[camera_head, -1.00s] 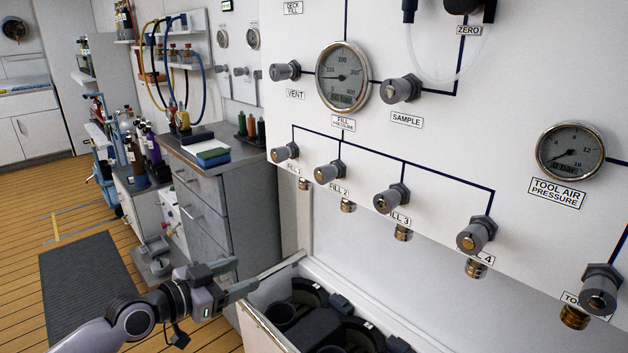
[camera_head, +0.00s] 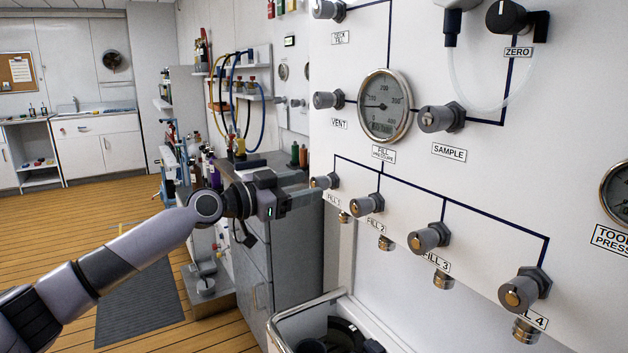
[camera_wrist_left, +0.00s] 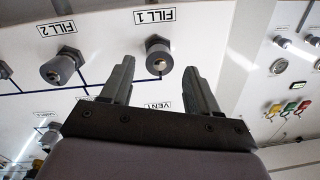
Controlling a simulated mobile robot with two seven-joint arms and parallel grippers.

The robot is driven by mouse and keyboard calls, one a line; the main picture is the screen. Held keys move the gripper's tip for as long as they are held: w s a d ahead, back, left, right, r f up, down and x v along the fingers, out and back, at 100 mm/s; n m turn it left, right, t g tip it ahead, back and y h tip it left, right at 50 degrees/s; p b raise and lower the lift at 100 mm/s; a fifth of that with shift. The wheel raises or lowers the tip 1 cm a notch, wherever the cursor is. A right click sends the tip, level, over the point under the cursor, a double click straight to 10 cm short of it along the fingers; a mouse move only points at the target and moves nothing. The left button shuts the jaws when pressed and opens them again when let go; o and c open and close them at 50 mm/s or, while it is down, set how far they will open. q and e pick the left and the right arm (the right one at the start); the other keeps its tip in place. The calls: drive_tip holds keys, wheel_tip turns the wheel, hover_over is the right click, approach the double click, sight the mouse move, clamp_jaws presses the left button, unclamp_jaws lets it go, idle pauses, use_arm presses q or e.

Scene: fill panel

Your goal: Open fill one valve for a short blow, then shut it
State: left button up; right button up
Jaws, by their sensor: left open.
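The fill one valve (camera_head: 325,181) is a grey round knob at the left end of the lower row on the white panel. Its FILL 1 label (camera_head: 333,200) is partly legible in the head view. My left gripper (camera_head: 303,190) is open, with its fingers pointing at this knob from the left. In the left wrist view, which is upside down, the fill one knob (camera_wrist_left: 158,58) shows between the two spread fingers. I cannot tell whether the fingertips reach around it. The fill pressure gauge (camera_head: 385,106) is above and right of the knob. My right gripper is not in view.
The fill 2 valve (camera_head: 367,204) is close on the right, with fill 3 (camera_head: 429,238) and fill 4 (camera_head: 520,289) beyond. The vent valve (camera_head: 328,100) is above. A grey cabinet (camera_head: 285,245) stands behind the gripper, and an open bin (camera_head: 300,320) is below.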

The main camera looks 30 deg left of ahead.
sight(319, 184)
use_arm(q)
drive_tip(key=shift+x, duration=1.5)
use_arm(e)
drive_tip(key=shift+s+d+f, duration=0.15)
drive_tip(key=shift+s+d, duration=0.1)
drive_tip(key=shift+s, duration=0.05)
use_arm(q)
drive_tip(key=shift+s, duration=0.1)
drive_tip(key=c, duration=1)
drive_tip(key=shift+c, duration=0.2)
